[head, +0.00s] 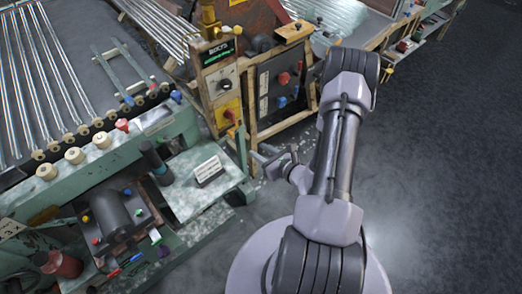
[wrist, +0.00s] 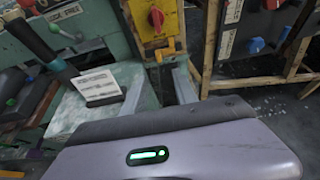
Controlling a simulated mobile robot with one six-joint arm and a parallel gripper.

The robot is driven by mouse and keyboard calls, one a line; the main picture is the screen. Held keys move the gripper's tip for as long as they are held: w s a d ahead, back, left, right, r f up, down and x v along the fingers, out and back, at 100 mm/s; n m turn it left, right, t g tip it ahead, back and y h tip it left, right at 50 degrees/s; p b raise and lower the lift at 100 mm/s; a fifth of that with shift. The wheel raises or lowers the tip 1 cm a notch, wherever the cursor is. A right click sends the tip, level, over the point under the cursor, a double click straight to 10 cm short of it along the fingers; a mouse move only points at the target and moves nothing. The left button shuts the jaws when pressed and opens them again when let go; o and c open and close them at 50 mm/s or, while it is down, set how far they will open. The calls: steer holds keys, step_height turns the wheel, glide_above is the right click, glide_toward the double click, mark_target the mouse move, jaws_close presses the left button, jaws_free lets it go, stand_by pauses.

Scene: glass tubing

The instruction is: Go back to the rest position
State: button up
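My gripper (head: 261,154) is held out to the left of my arm, above the floor beside the green machine's corner. Its two fingers look apart, with nothing seen between them. In the wrist view the fingers (wrist: 170,84) stick out beyond my grey wrist housing, which hides what is below. My arm is folded over my round base.
A green machine bench (head: 180,195) with a white sign (head: 208,171) stands close on the left. A wood-framed control cabinet (head: 278,88) with red and blue knobs stands beyond the gripper. Glass tubes (head: 40,80) lie at upper left. Dark floor (head: 450,170) is clear on the right.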

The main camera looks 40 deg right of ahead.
steer(key=w+a+r+n+g+y, duration=0.2)
steer(key=a+r+n+g+y, duration=0.3)
steer(key=a+r+n+y, duration=1.15)
steer(key=s+a+r+n+g+h, duration=0.6)
steer(key=s+a+r+n+h, duration=0.4)
steer(key=s+a+r, duration=0.3)
steer(key=s+d+r+n+t+h, duration=0.3)
steer(key=s+d+r+n+h, duration=0.1)
steer(key=d+h, duration=0.1)
steer(key=shift+d+n, duration=0.35)
steer(key=shift+d, duration=0.15)
steer(key=shift+d+r, duration=0.1)
